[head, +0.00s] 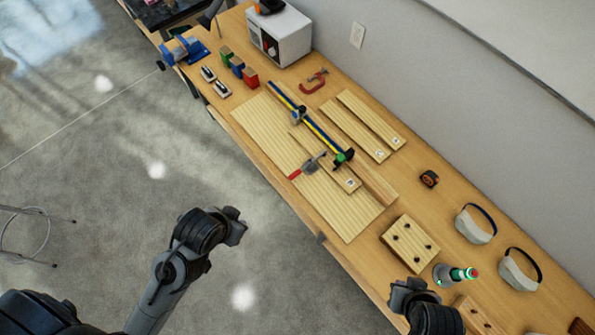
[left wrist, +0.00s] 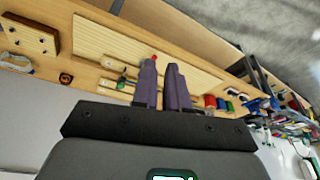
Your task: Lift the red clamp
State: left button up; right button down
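The red clamp (head: 313,83) is a small C-shaped clamp lying on the wooden bench at the back, near the wall, in the head view. I cannot make it out surely in the left wrist view. My left gripper (head: 240,226) hangs in front of the bench over the floor, well apart from the clamp. In the left wrist view its two fingers (left wrist: 163,72) stand slightly apart with nothing between them. My right gripper (head: 408,287) is over the bench's near right part, far from the clamp; its fingers are too dark and small to read.
Near the clamp lie wooden planks (head: 372,121), a long blue and yellow bar clamp (head: 312,124) and coloured blocks (head: 238,68). A white box (head: 280,36) stands at the far left by the wall.

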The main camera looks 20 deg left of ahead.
pick_arm(q)
jog(key=shift+o, duration=1.1)
jog(key=shift+w+r, duration=0.1)
jog(key=shift+w, duration=0.25)
jog(key=o, duration=0.4)
jog(key=w, duration=0.1)
jog(key=w+t, duration=0.1)
jog(key=w+d+t, duration=0.1)
jog(key=shift+r+h, duration=0.3)
jog(key=w+d+f+t, duration=0.2)
jog(key=w+t, duration=0.1)
jog(key=w, duration=0.1)
jog(key=m+t+h+b, duration=0.4)
jog(key=t+h+b, duration=0.35)
jog(key=b, duration=2.75)
send_near(299, 171)
jog(key=s+a, duration=0.1)
jog(key=shift+w+d, duration=0.1)
jog(key=shift+w, duration=0.15)
jog(key=b+x, duration=0.1)
jog(key=x, duration=0.9)
jog(key=shift+d, duration=0.2)
